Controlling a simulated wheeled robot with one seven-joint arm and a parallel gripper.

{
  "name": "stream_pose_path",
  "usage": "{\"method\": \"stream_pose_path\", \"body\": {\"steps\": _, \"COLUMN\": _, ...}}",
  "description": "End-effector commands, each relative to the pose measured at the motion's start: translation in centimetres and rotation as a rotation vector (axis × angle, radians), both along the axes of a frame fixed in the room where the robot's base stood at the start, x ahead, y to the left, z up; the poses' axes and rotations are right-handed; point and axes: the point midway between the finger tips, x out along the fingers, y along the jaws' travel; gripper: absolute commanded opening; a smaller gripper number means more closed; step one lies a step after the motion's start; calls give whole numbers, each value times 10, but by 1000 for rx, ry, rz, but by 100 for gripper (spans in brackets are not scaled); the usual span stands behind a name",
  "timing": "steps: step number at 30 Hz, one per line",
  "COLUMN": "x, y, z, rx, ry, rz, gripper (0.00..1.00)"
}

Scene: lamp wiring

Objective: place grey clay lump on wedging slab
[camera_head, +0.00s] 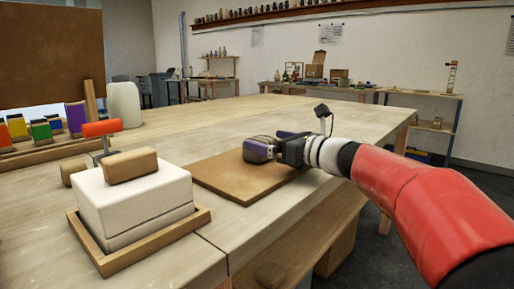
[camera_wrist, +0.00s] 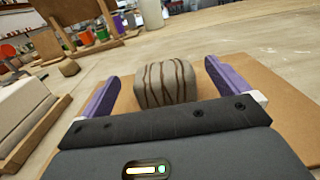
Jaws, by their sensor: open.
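The grey clay lump (camera_wrist: 165,86), a rounded block with dark brown streaks, rests on a flat brown slab (camera_head: 222,181) on the table. In the head view the lump (camera_head: 262,141) is partly hidden by a purple finger. My gripper (camera_wrist: 162,74) is open, with one purple finger on each side of the lump. A gap shows on both sides in the wrist view. In the head view my gripper (camera_head: 271,146) is low over the slab, reaching in from the right. The slab also shows in the wrist view (camera_wrist: 285,118).
A white block (camera_head: 135,200) in a wooden tray (camera_head: 155,244) stands at front left, with a tan block (camera_head: 131,166) on top. A red-handled tool (camera_head: 101,128), a pale jug (camera_head: 124,105) and coloured containers (camera_head: 40,131) stand behind it. The table beyond the slab is clear.

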Motion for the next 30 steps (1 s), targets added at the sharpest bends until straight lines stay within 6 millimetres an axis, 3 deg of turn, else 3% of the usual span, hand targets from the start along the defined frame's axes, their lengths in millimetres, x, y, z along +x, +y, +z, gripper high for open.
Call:
{"method": "stream_pose_path", "body": {"steps": 12, "x": 33, "y": 40, "z": -1, "rx": 1, "ry": 1, "rz": 2, "gripper": 100}}
{"method": "stream_pose_path", "body": {"steps": 20, "x": 35, "y": 43, "z": -2, "rx": 0, "ry": 0, "rz": 0, "gripper": 99}}
{"method": "stream_pose_path", "body": {"steps": 30, "x": 35, "y": 42, "z": -2, "rx": 0, "ry": 0, "rz": 0, "gripper": 54}}
